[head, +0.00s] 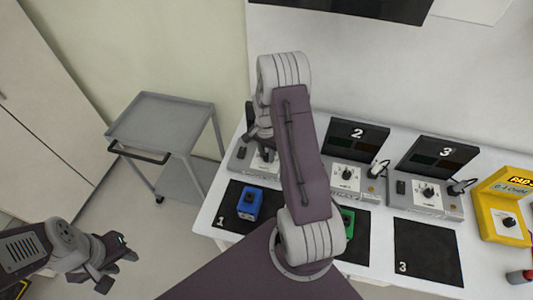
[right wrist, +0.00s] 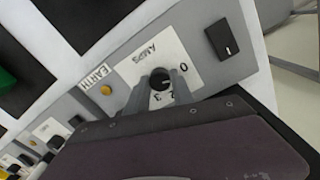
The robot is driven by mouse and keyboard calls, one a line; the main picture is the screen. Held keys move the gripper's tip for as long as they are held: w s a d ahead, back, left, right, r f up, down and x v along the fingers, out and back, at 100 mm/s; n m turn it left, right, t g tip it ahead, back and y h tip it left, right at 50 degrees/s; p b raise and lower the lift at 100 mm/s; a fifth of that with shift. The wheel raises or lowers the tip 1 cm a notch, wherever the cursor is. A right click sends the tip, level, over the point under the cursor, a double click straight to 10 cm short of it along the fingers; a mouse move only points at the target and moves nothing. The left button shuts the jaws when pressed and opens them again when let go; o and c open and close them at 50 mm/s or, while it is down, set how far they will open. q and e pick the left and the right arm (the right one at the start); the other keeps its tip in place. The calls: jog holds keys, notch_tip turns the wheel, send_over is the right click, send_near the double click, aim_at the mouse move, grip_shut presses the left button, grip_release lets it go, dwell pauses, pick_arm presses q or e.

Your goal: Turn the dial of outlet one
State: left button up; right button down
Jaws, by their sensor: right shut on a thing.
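Outlet one (head: 240,158) is the grey box at the left of the bench, partly hidden by my right arm. In the right wrist view its white AMPS plate (right wrist: 140,55) carries a black dial (right wrist: 160,79), with digits around it. The fingers of my right gripper (right wrist: 160,90) are on both sides of the dial, shut on it. In the head view my right gripper (head: 262,148) is over outlet one, mostly behind my arm. My left gripper (head: 118,268) is at the lower left, open and empty, away from the bench.
A black switch (right wrist: 222,39) and an EARTH button (right wrist: 106,90) flank the plate. Outlets two (head: 350,178) and three (head: 425,196) stand to the right. A blue device (head: 250,203) lies on mat 1; a green one (head: 347,220) is partly hidden. A grey trolley (head: 165,118) stands left.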

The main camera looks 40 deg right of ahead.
aim_at(267, 155)
jog(key=shift+w+d+r+n, duration=0.1)
jog(key=shift+w+r+n, duration=0.05)
jog(key=shift+n, duration=0.85)
jog(key=c, duration=1.1)
grip_release()
notch_tip(267, 155, up, 9)
jog(key=shift+b, duration=0.4)
